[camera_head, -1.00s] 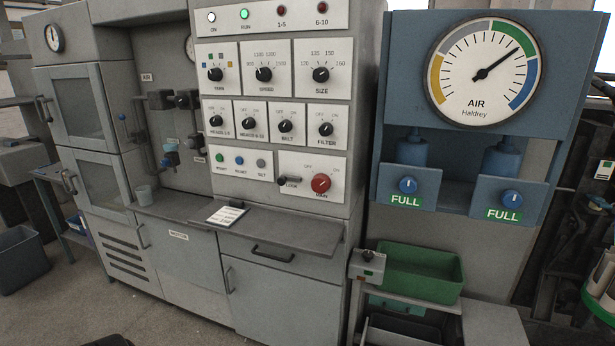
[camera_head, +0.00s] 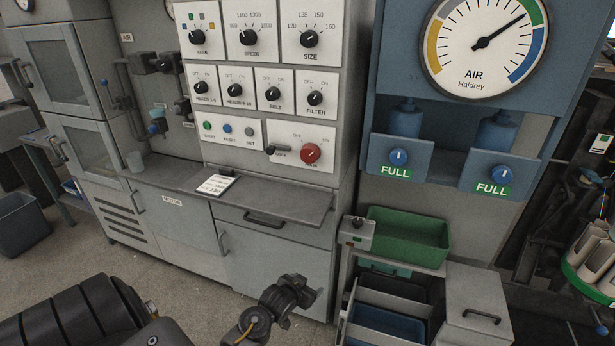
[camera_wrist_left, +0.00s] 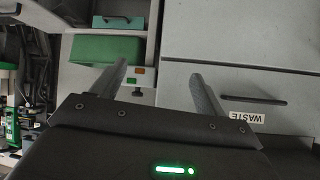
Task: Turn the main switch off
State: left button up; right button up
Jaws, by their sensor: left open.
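The main switch (camera_head: 311,153) is a red round knob on a white plate at the lower right of the control panel, with ON and OFF marks above it. A small dark lever marked LOCK (camera_head: 277,149) sits just left of it on the same plate. My left gripper (camera_head: 312,296) is low in front of the cabinet, well below the switch and apart from it. In the left wrist view its two fingers (camera_wrist_left: 158,82) are spread with nothing between them. The switch does not show in that view. My right gripper is in neither view.
A grey shelf (camera_head: 285,204) with a white card (camera_head: 216,184) juts out below the panel. A green bin (camera_head: 408,235) stands to the right, beside a small box (camera_head: 357,232) with a knob. The air gauge (camera_head: 484,45) hangs above. Open floor lies at the lower left.

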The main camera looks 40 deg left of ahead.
pick_arm(q)
jog(key=w+a+r+n+t+y+p, duration=0.1)
jog(key=a+r+t, duration=0.1)
jog(key=r, duration=1)
jog(key=w+a+r+t+y, duration=0.1)
jog(key=w+a+r+t, duration=0.1)
jog(key=r, duration=0.9)
jog(key=n+t+y, duration=0.2)
jog(key=t, duration=0.1)
send_near(308, 157)
jog(key=p+x, duration=0.2)
jog(key=x, duration=0.5)
jog(key=shift+r, duration=0.1)
jog(key=shift+x, duration=0.95)
jog(key=c, duration=1)
jog(key=shift+o, duration=0.2)
